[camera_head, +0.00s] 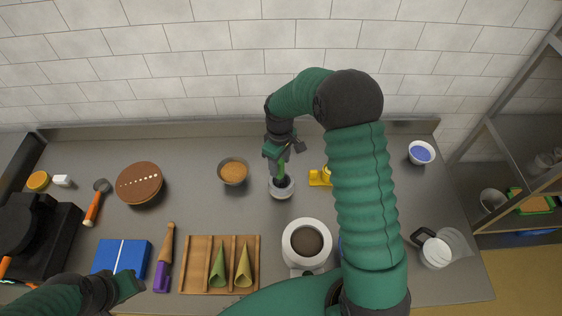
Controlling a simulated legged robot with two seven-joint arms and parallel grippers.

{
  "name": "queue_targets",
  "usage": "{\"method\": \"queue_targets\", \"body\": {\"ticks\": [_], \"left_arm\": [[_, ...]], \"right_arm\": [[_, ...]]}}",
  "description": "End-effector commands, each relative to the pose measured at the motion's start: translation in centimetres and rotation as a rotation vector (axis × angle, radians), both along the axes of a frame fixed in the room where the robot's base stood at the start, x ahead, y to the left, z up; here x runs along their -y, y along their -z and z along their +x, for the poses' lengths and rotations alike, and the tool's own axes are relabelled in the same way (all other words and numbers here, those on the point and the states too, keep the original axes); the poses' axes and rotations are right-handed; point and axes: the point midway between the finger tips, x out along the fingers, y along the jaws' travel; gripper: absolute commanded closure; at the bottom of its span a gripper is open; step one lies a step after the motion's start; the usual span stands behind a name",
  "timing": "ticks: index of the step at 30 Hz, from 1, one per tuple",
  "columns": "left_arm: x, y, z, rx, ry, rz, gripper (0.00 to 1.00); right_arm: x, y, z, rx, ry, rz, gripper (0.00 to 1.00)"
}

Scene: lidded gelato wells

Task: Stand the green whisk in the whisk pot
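The green whisk (281,171) is upright below my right gripper (280,153), its handle between the fingers. Its lower end is at the mouth of the whisk pot (281,193), a small pale round pot with a dark inside. How deep the whisk reaches, and whether it touches the pot's bottom, I cannot tell. My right gripper looks shut on the handle, just above the pot. My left gripper (127,287) is low at the left, near the blue box, and its fingers are too small and dark to judge.
A bowl of brown crumbs (233,171) stands left of the pot. A white tub with brown contents (306,241) stands in front. A yellow object (319,177) is close on the right.

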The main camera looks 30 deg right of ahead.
Motion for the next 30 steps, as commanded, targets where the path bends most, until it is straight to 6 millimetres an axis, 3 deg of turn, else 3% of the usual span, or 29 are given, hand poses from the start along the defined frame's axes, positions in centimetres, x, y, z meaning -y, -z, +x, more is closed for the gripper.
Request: {"method": "queue_targets", "body": {"ticks": [7,22,30], "left_arm": [[0.0,-0.7,0.0,0.000,0.000,0.000,0.64],[0.0,-6.6,0.0,0.000,0.000,0.000,0.64],[0.0,-6.5,0.0,0.000,0.000,0.000,0.64]], "right_arm": [[0.3,-0.7,0.0,0.001,0.000,0.001,0.50],[0.3,-8.0,0.0,0.001,0.000,0.000,0.50],[0.3,-7.9,0.0,0.000,0.000,0.001,0.50]]}}
